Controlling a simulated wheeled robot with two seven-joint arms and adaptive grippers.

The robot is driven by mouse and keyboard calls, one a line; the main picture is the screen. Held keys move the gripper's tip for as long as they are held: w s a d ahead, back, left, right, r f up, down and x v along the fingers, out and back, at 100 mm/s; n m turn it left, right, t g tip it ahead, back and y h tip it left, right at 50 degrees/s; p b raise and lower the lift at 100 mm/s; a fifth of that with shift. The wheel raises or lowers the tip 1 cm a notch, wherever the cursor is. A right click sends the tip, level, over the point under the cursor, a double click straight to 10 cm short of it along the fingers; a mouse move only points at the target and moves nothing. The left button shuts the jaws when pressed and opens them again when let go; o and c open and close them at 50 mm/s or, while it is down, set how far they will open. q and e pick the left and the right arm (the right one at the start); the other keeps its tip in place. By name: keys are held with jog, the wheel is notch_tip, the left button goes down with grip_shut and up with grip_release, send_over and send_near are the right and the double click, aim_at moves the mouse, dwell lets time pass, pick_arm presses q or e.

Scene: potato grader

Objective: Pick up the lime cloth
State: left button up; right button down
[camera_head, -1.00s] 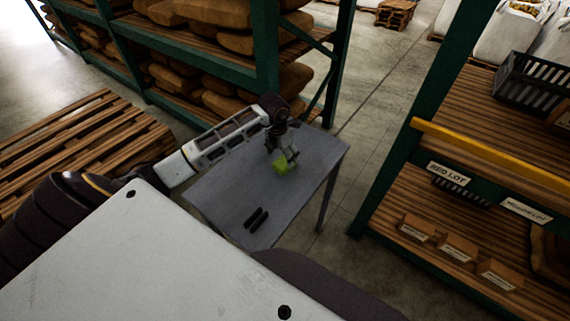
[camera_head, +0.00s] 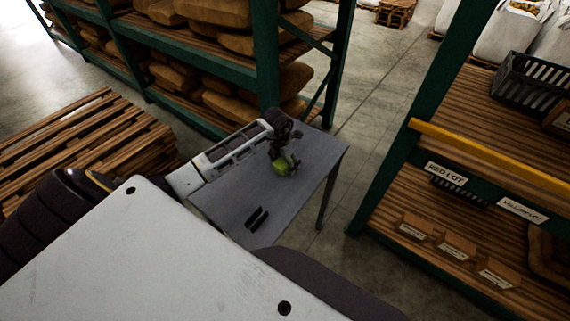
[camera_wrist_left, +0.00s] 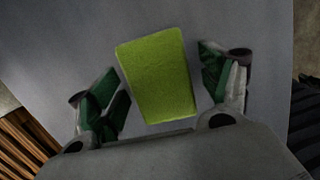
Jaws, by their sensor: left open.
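The lime cloth (camera_head: 281,167) is a small yellow-green folded block on the grey table (camera_head: 225,195). In the left wrist view the lime cloth (camera_wrist_left: 158,75) lies between the two fingers, with a gap on each side.
A green-framed rack with sacks (camera_head: 230,80) stands behind the table. A shelf with a black crate (camera_head: 540,82) and small boxes (camera_head: 457,247) is at right. Pallets (camera_head: 85,150) stand at left.

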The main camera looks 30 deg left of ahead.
pick_arm(q)
jog(key=c, duration=1)
jog(key=shift+c, duration=0.6)
pick_arm(e)
jog(key=shift+d, duration=0.25)
